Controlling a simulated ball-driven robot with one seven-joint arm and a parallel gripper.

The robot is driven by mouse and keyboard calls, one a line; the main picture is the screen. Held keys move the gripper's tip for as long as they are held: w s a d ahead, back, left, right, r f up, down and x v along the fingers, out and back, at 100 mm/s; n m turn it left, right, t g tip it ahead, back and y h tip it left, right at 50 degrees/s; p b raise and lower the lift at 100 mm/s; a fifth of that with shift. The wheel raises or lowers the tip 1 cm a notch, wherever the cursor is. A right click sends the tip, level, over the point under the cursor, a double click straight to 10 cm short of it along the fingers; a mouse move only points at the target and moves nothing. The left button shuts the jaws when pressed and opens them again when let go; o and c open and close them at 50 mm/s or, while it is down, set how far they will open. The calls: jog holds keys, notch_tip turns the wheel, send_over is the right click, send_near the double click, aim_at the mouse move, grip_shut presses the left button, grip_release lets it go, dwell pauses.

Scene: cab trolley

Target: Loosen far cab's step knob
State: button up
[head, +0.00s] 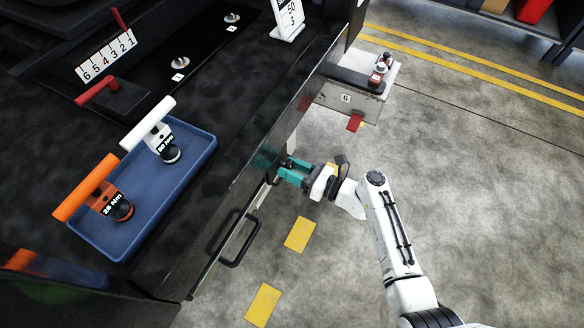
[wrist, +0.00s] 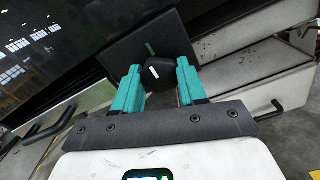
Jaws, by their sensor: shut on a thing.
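A black knob (wrist: 155,73) with a white pointer mark sits on a dark square plate (wrist: 126,46) in the wrist view. A green mark shows on the plate beside the knob. My gripper (head: 283,169) has teal fingers, one on each side of the knob, and is shut on it. In the head view my gripper reaches the dark vertical panel (head: 262,150) from the right, and the knob is hidden there by the fingers. I cannot tell from these views which cab the knob belongs to.
A black handle (head: 240,239) sticks out from the panel. A blue tray (head: 203,158) holds orange-handled and white-handled tools. The floor (head: 480,180) to the right is clear.

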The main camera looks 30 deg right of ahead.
jog(key=shift+c, duration=1)
jog(key=n+b, duration=0.1)
jog(key=n, duration=0.2)
jog(key=shift+n, duration=0.4)
jog(key=n+b, duration=0.1)
jog(key=n, duration=0.3)
jog(key=shift+f+n, duration=0.1)
jog(key=shift+n, duration=0.2)
jog(key=shift+n+b, duration=7.65)
jog(key=shift+n, duration=2.85)
